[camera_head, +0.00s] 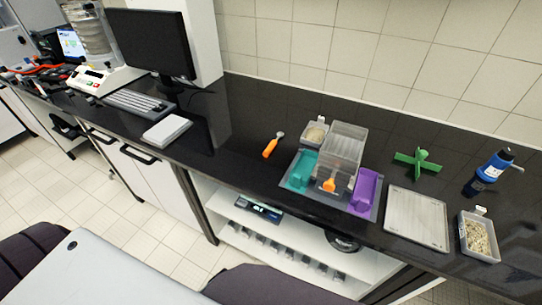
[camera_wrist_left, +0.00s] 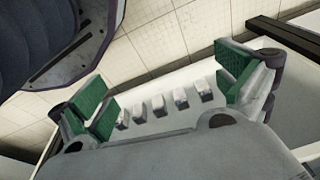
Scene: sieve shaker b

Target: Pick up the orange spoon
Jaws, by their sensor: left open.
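The orange spoon (camera_head: 269,149) lies on the black worktop in the head view, left of the clear box. Its orange handle points toward the front edge and its small grey bowl points back. My left gripper (camera_wrist_left: 165,90) shows only in the left wrist view. Its two green-padded fingers are wide apart with nothing between them. Beyond them is a white shelf with a row of small pale blocks (camera_wrist_left: 160,104). The spoon is not in the wrist view. My right gripper is in neither view.
Right of the spoon stand a clear box (camera_head: 344,146), teal (camera_head: 301,170) and purple (camera_head: 365,190) blocks and a small tray of grains (camera_head: 315,133). A monitor (camera_head: 150,42), keyboard (camera_head: 139,103) and white box (camera_head: 166,130) stand left. The worktop around the spoon is clear.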

